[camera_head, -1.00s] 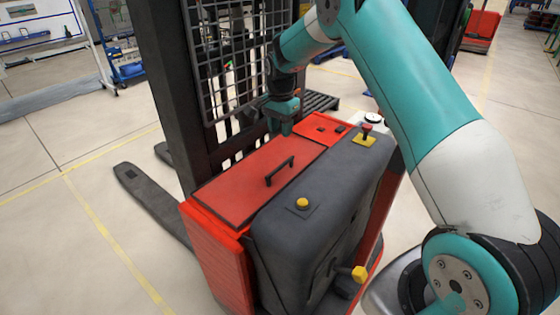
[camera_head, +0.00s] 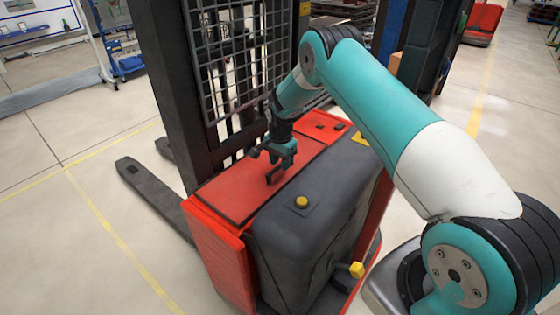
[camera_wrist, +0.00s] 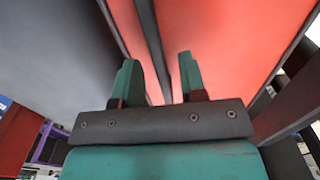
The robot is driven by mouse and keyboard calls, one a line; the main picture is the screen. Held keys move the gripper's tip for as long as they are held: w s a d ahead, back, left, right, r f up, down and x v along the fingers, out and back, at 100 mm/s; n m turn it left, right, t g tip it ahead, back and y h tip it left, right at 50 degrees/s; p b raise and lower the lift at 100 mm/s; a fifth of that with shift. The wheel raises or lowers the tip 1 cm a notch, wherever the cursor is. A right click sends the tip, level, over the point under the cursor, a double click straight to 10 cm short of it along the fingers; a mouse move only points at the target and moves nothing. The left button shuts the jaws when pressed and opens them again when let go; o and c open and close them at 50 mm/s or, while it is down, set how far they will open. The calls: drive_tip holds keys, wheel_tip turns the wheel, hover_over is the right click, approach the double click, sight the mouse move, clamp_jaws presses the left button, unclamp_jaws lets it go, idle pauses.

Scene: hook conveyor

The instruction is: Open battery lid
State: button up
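The red battery lid (camera_head: 235,190) lies flat and closed on top of the red and black forklift truck. Its dark bar handle (camera_head: 280,171) shows in the head view just below my gripper (camera_head: 276,154), which partly covers it. In the wrist view the lid (camera_wrist: 235,40) fills the upper right, and the dark handle (camera_wrist: 152,45) runs between the two teal fingers of my gripper (camera_wrist: 158,80). The fingers are apart, with a gap on both sides of the handle. The exact depth of the fingertips around the handle is hard to tell.
The black rounded truck cover (camera_head: 320,195) with a yellow button (camera_head: 302,202) stands beside the lid. The dark mast and mesh guard (camera_head: 235,60) rise behind it. Forks (camera_head: 150,195) extend at the left. The floor on the left is open.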

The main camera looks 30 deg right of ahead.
clamp_jaws()
drive_tip(key=shift+r, duration=0.1)
